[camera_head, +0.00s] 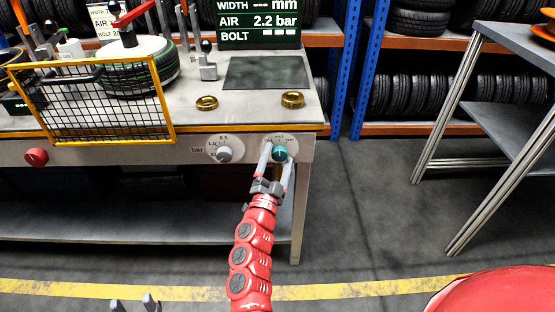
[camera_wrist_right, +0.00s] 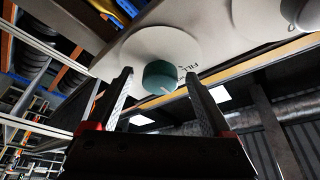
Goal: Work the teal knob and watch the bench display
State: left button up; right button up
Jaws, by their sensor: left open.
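The teal knob (camera_head: 279,154) sits on a white dial on the bench's front panel. In the right wrist view the teal knob (camera_wrist_right: 160,78) carries a pale pointer line, and "FILL" is printed beside it. My right gripper (camera_head: 277,156) is open, its fingers on either side of the knob with visible gaps. The bench display (camera_head: 259,22) reads WIDTH "--- mm", AIR "2.2 bar" and BOLT dashes. My left gripper (camera_head: 134,304) is open at the bottom edge, away from the bench; only its fingertips show.
A grey knob (camera_head: 224,155) on a bar scale and a red button (camera_head: 36,157) share the panel. A yellow-framed mesh guard (camera_head: 92,103) stands before a tyre (camera_head: 140,68). A metal table (camera_head: 510,90) stands right, with open floor between.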

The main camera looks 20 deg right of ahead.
jog(key=shift+s, duration=0.1)
jog(key=p+v, duration=0.1)
jog(key=v, duration=1.6)
jog(key=shift+p, duration=0.4)
jog(key=shift+a, duration=0.15)
